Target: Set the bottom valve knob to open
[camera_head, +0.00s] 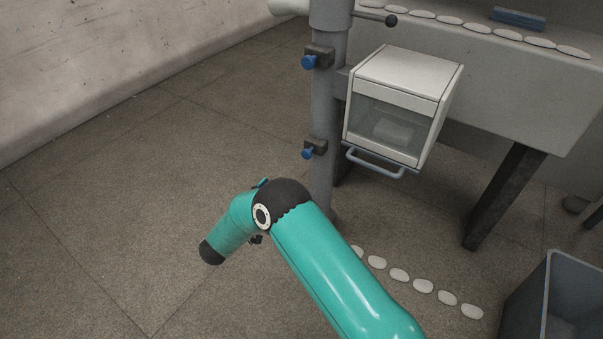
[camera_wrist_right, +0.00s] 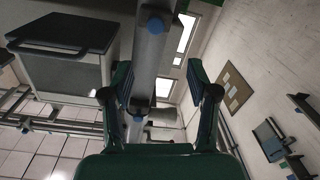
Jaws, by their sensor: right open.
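In the head view a grey vertical pipe (camera_head: 322,110) carries two blue valve knobs on dark bodies. The bottom valve knob (camera_head: 308,153) is low on the pipe, level with the cabinet's handle; the upper knob (camera_head: 309,62) is above it. My teal right arm reaches in below the pipe; its gripper is mostly hidden behind the arm there. In the right wrist view my right gripper (camera_wrist_right: 160,78) is open and empty, its fingers on either side of the pipe in the picture. One blue knob (camera_wrist_right: 155,24) shows beyond the fingertips, another (camera_wrist_right: 162,88) between the fingers. My left gripper is not in view.
A white cabinet with a glass front (camera_head: 396,105) and bar handle hangs right of the pipe. A lever with a black ball (camera_head: 390,20) sticks out above. A grey bin (camera_head: 545,290) stands at lower right. Floor left of the pipe is clear.

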